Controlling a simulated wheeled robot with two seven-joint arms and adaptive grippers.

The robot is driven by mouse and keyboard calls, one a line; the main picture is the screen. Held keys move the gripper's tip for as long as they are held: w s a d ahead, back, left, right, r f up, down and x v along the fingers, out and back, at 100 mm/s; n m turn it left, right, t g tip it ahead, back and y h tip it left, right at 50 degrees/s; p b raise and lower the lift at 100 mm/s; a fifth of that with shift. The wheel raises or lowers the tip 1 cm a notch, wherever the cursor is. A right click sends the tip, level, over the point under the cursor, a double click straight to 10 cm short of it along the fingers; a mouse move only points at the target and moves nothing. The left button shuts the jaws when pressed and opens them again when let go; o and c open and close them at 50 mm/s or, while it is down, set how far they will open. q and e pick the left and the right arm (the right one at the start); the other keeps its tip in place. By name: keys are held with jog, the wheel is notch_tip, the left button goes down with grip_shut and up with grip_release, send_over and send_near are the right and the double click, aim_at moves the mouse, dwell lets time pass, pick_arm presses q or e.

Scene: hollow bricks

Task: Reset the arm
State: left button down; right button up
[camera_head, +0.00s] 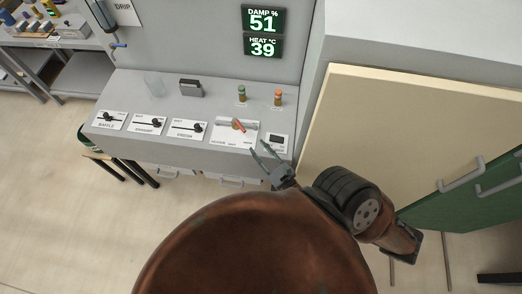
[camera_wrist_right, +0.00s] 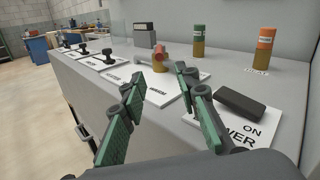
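My right gripper (camera_head: 259,149) is open and empty in the head view, just in front of the console's right end. Its two green-padded fingers stand apart in the right wrist view (camera_wrist_right: 158,82), with nothing between them. Ahead of them is a panel with a red-orange lever or valve handle (camera_head: 238,125), which also shows in the wrist view (camera_wrist_right: 160,58). A black power switch (camera_head: 277,139) on a white plate, marked ON, lies right of the fingers in the wrist view (camera_wrist_right: 240,104). The gripper appears apart from both. My left gripper is not in view.
The grey console (camera_head: 210,155) carries several black slider levers (camera_head: 150,123), a clear glass (camera_head: 154,86), a dark block (camera_head: 191,88), and green-topped (camera_head: 242,94) and orange-topped (camera_head: 278,98) containers. Wall displays (camera_head: 263,20) read 51 and 39.

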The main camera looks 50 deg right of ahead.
jog(key=shift+s+a, duration=0.1)
jog(key=shift+s, duration=0.4)
